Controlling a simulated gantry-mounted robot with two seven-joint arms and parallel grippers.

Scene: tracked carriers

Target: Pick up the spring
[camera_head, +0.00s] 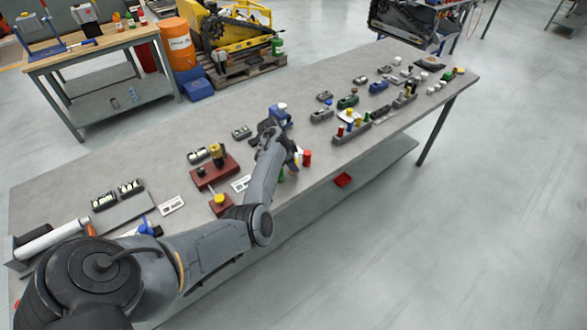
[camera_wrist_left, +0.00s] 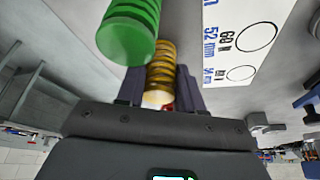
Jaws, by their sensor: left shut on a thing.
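My left gripper (camera_wrist_left: 160,82) is shut on a gold-yellow spring (camera_wrist_left: 161,62), which sits between its two dark fingers in the left wrist view. A green spring (camera_wrist_left: 130,30) stands close beside it, nearer the camera and outside the fingers. In the head view, my left gripper (camera_head: 290,163) is at the near edge of the workbench (camera_head: 330,150), mostly hidden by my own arm. The green spring (camera_head: 282,175) and a red spring (camera_head: 307,158) show beside it. I cannot make out the gold spring there. My right gripper is not in view.
A printed white card (camera_wrist_left: 245,40) lies beside the springs. A dark red block (camera_head: 215,172) with a yellow-topped part stands to the left. Several small parts and grey holders fill the bench to the right.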

